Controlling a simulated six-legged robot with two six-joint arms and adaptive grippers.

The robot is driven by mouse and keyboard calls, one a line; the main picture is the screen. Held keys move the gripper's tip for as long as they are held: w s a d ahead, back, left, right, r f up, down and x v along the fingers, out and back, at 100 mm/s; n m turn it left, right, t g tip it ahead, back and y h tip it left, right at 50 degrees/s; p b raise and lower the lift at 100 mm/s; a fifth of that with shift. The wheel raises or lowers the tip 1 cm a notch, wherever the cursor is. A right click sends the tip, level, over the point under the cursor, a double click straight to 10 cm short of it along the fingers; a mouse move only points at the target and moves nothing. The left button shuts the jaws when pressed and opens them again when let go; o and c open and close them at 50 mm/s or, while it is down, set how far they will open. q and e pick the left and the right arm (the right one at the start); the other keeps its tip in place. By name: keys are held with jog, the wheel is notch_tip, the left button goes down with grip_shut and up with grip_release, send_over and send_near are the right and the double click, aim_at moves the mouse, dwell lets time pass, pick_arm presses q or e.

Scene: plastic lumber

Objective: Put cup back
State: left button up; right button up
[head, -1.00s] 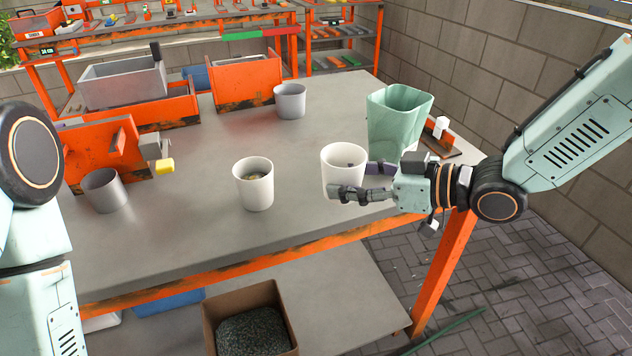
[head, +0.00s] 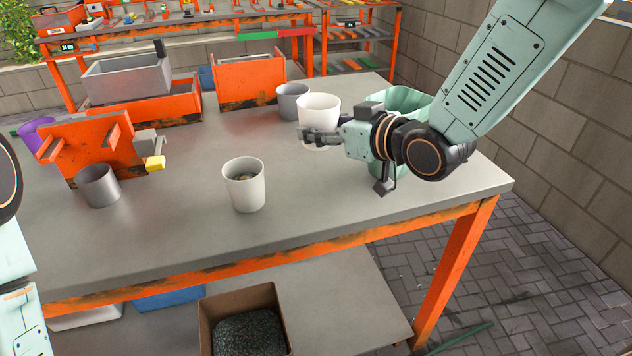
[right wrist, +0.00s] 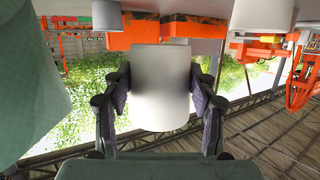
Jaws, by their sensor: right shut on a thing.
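My right gripper (head: 322,135) is shut on a white cup (head: 318,108), with its fingers around the cup's sides. The held cup (right wrist: 161,85) fills the space between the fingers in the right wrist view. A second white cup (head: 244,188), with something inside, stands upright nearer the front edge. My left gripper is not in view; only part of my left arm shows.
The grey table (head: 190,235) has free room in its middle. A metal cup (head: 98,186) stands at the left by an orange fixture (head: 100,150). A cardboard box (head: 204,325) of dark granules sits on the lower shelf.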

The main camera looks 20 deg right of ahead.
jog(key=b, duration=0.2)
send_over(323, 190)
jog(key=f, duration=0.5)
jog(key=shift+w+a+f, duration=0.15)
jog(key=shift+a+f, duration=0.05)
jog(key=shift+a, duration=0.05)
jog(key=shift+d+f, duration=0.3)
jog(key=shift+f, duration=0.3)
jog(key=shift+d+f, duration=0.1)
jog(key=shift+f, duration=0.25)
jog(key=shift+a+f+b, duration=0.25)
jog(key=shift+f+b, duration=0.4)
jog(key=shift+f, duration=0.65)
jog(key=shift+w, duration=0.1)
jog(key=shift+d, duration=0.1)
jog(key=shift+s+f, duration=0.1)
jog(key=shift+s, duration=0.1)
